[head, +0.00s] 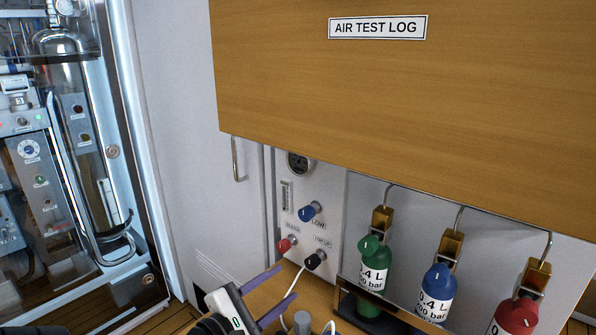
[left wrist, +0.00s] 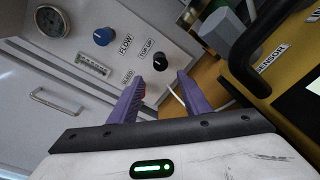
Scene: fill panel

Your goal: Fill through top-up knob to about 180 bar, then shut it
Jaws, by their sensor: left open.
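The black top-up knob (head: 315,260) is at the lower right of the grey fill panel (head: 325,190). Above it is the blue flow knob (head: 308,211), and to its left the red bleed knob (head: 286,244). The round gauge (head: 299,162) is partly covered by the wooden board; it also shows in the left wrist view (left wrist: 52,19), but its reading is too small to tell. My left gripper (head: 288,281) is open, its purple fingers below and left of the top-up knob. In the left wrist view the black knob (left wrist: 160,61) lies just beyond the fingertips, apparently untouched.
The wooden AIR TEST LOG board (head: 400,90) overhangs the panel. Green (head: 372,272), blue (head: 437,290) and red (head: 515,315) bottles stand to the right under hooks. A device marked SENSOR (left wrist: 272,60) with a black handle is at the right in the left wrist view.

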